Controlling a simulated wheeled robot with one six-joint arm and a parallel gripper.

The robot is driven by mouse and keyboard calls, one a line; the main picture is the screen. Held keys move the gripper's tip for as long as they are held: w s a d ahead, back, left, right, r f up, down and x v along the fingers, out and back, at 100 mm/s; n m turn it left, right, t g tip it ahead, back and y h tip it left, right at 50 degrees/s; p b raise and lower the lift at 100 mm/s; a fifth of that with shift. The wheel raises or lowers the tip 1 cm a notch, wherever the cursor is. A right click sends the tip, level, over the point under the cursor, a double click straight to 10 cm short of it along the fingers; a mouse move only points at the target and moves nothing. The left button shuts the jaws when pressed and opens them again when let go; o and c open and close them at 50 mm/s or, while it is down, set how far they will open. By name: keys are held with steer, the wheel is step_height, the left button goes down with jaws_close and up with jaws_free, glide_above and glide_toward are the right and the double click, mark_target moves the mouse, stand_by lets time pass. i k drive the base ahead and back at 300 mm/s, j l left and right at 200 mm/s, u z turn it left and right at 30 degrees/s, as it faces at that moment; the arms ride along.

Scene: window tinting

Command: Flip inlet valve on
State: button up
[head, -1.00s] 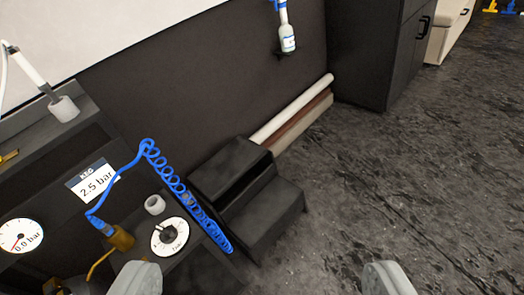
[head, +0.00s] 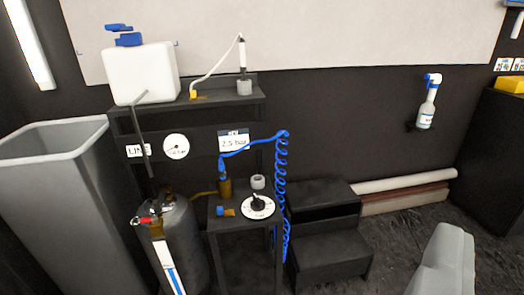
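No part carries a readable inlet valve label, so I cannot tell which handle is the inlet valve. A small blue handle with a brass body (head: 226,211) sits on the low black stand, beside a round white dial with a black knob (head: 257,207). A brass fitting (head: 224,187) joins the coiled blue hose. One grey finger of my gripper (head: 442,262) shows at lower right, well away from these parts; the other finger is out of view. The gripper looks open and empty.
A round gauge (head: 176,146) and a 2.5 bar sign (head: 234,141) are on the rack. A white canister (head: 142,72) stands on its shelf. A grey bin (head: 60,160) stands left, black steps (head: 330,255) right. The coiled blue hose (head: 281,185) hangs between stand and steps.

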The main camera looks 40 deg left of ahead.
mark_target(221, 211)
steer(key=u, duration=1.55)
